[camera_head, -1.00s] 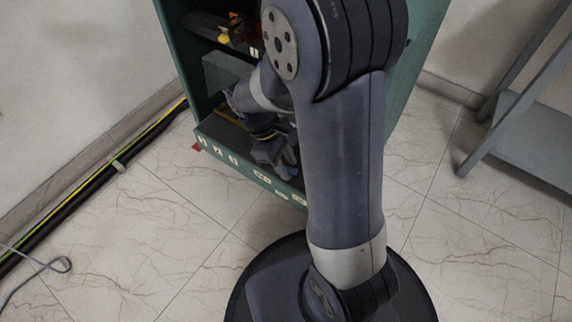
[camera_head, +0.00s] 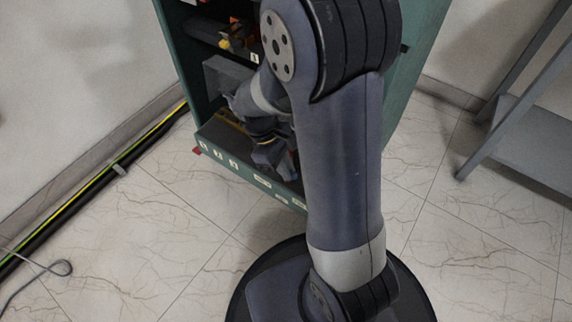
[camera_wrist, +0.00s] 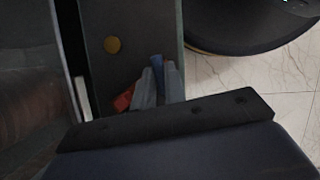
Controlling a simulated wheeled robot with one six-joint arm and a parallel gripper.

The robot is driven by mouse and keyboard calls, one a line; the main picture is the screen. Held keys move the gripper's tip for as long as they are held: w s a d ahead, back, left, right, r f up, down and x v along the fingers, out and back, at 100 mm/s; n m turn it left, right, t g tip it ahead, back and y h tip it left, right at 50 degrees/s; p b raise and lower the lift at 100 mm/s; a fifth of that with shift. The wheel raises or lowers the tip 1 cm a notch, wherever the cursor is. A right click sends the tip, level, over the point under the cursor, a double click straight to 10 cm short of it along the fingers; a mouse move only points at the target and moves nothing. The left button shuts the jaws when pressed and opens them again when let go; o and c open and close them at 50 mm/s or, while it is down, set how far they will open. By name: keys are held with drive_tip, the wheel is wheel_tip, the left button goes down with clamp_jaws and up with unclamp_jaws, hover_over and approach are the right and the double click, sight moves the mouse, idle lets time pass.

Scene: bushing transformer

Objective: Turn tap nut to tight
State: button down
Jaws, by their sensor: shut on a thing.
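In the wrist view, my gripper (camera_wrist: 159,85) has its two grey fingers close together on a narrow blue piece (camera_wrist: 157,63). I take this piece to be a part on the tap, but the nut itself cannot be made out clearly. A red part (camera_wrist: 123,98) lies just left of the fingers, partly hidden by them. In the head view, my gripper (camera_head: 287,166) is low at the front of the green cabinet (camera_head: 185,65), above its bottom front edge. My arm hides much of the grip there.
A grey box (camera_head: 225,75) and a shelf with yellow and orange parts (camera_head: 232,38) are inside the cabinet. A grey metal stand (camera_head: 530,125) is at right. Black and yellow-green cables (camera_head: 85,198) run along the left wall.

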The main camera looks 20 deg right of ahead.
drive_tip(key=shift+r+m+y+p, duration=0.25)
drive_tip(key=shift+m+y+p, duration=0.05)
drive_tip(key=shift+m+p, duration=0.5)
drive_tip(key=shift+f+m, duration=0.2)
drive_tip(key=shift+m, duration=0.2)
drive_tip(key=c, duration=1.5)
unclamp_jaws()
drive_tip(key=shift+o, duration=0.2)
drive_tip(key=p+v, duration=0.5)
drive_tip(key=v, duration=0.5)
drive_tip(key=shift+w+r, duration=0.3)
drive_tip(key=shift+w, duration=0.1)
drive_tip(key=shift+d, duration=0.1)
